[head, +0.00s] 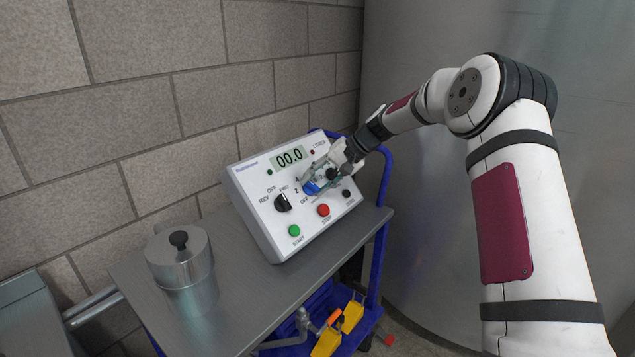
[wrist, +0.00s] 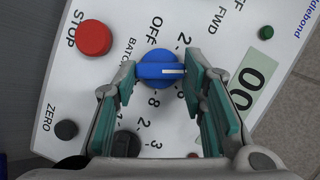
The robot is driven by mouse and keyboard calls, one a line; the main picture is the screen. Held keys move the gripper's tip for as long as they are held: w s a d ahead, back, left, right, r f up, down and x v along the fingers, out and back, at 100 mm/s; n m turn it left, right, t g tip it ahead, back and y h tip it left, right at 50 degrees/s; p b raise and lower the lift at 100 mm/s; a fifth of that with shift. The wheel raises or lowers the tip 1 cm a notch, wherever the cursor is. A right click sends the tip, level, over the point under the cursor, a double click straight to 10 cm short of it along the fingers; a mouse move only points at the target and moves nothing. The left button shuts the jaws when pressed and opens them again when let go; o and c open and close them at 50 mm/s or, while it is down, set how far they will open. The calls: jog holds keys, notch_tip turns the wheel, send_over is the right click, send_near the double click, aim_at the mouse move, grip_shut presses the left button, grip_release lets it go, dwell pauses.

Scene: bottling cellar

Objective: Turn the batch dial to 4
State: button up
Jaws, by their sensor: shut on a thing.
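The batch dial (head: 311,188) is a blue knob on the sloping face of a white control box (head: 252,209). In the wrist view the blue dial (wrist: 158,68) has a white pointer line toward the right of the picture, on the side between the printed 2 and 8. The mark it faces is hidden by a finger, so I cannot read the setting. My gripper (head: 318,182) reaches in from the upper right. In the wrist view my gripper (wrist: 160,76) has its teal-padded fingers on either side of the dial, shut on it.
Close by are a red STOP button (head: 323,210), a green START button (head: 294,231), a black FWD/OFF/REV selector (head: 283,203) and a black ZERO button (wrist: 66,129). The display (head: 289,157) reads 00.0. A lidded metal pot (head: 182,271) stands left on the cart top (head: 254,307).

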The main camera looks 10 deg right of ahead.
jog(key=o, duration=1.2)
jog(key=shift+c, duration=0.2)
jog(key=shift+d, duration=0.1)
jog(key=v, duration=1.2)
